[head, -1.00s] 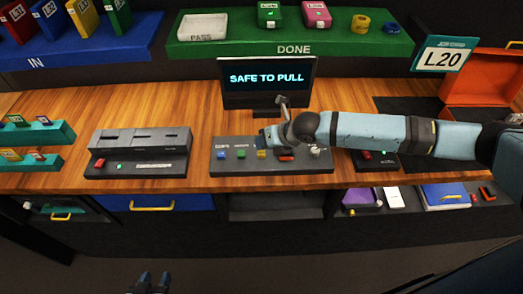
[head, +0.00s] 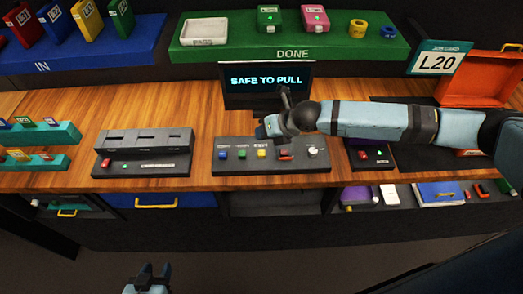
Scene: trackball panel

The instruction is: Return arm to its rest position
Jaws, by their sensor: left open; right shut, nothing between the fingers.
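My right arm reaches in from the right, and its gripper (head: 268,127) is shut and empty. It hangs just above the back of the dark button panel (head: 225,168), in front of the screen (head: 240,99) reading "SAFE TO PULL". The panel carries blue, green and yellow buttons, a red piece (head: 285,155) and a white ball (head: 313,153), all uncovered. Whether the gripper touches the panel's back edge is hard to tell. My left gripper (head: 151,268) is open and empty, low at the bottom edge, above the floor and away from the bench.
A grey slotted box (head: 145,140) stands left of the panel and a small dark box (head: 370,155) to its right. An open orange case (head: 475,80) is at the right. The green DONE shelf (head: 230,50) and blue IN shelf (head: 100,55) lie behind.

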